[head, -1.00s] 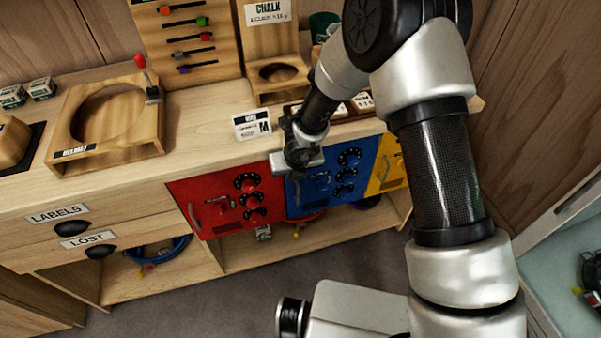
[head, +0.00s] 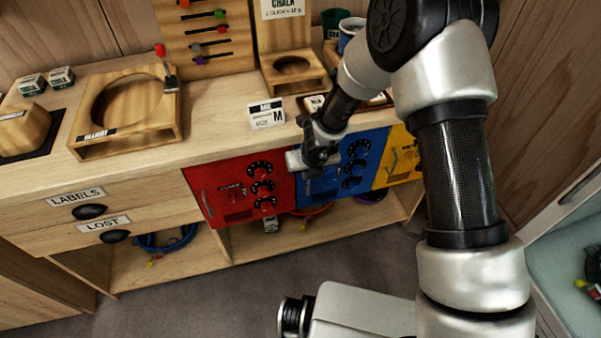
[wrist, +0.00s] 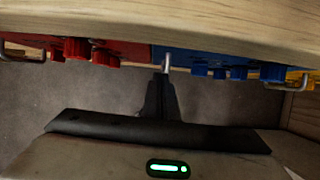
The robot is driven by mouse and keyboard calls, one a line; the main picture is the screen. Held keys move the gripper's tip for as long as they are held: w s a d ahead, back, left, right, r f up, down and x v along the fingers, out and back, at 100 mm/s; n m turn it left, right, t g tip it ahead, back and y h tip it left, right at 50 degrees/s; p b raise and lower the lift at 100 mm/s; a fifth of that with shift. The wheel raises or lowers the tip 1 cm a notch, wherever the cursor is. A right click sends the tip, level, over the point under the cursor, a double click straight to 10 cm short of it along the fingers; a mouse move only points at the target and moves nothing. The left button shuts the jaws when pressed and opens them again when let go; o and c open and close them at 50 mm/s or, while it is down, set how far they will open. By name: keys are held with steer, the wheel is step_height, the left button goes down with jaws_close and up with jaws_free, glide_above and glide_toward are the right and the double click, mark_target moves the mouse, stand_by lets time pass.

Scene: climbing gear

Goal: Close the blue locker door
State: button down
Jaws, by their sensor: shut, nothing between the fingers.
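The blue locker door (head: 350,168) is between the red and yellow doors under the counter. It has several round blue knobs and looks roughly in line with its neighbours. My gripper (head: 308,163) is in front of its left edge, near the red door, and hides part of it. In the wrist view the fingers (wrist: 166,84) are shut and empty. They point at the metal handle (wrist: 167,62) at the left end of the blue door (wrist: 212,60). Whether they touch the handle or door, I cannot tell.
The red door (head: 235,190) is on the left and the yellow door (head: 399,160) on the right. The wooden counter (head: 215,125) overhangs them, carrying a helmet holder (head: 130,143) and an M card (head: 266,115). An open shelf lies below; the floor in front is clear.

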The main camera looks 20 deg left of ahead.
steer(key=p+v, duration=0.4)
steer(key=v, duration=0.6)
steer(key=shift+s+d, duration=0.2)
steer(key=w+d+r+n+t+y+p, duration=0.15)
steer(key=r+n, duration=0.25)
steer(key=r, duration=0.5)
steer(key=w+r+n+t+y+p, duration=0.1)
steer(key=w+r+n, duration=0.1)
steer(key=r+n, duration=0.5)
steer(key=s+d+r+n+p, duration=0.1)
steer(key=s+d+r+n, duration=0.1)
steer(key=r, duration=0.4)
steer(key=s+d+r+n+p, duration=0.1)
steer(key=s+d+r+n, duration=0.15)
steer(key=r, duration=0.35)
steer(key=s+d+r+n+h+p, duration=0.1)
steer(key=s+d+r+n+h, duration=0.1)
steer(key=s+d+r+n, duration=0.3)
steer(key=s+d+r+n+h+p, duration=0.2)
steer(key=s+d+r+n, duration=0.3)
steer(key=s+d+n, duration=0.4)
steer(key=s+d, duration=0.4)
steer(key=d, duration=0.1)
steer(key=shift+d+r+n+g+h, duration=0.3)
steer(key=shift+d+n+g+h, duration=0.05)
steer(key=shift+d, duration=0.05)
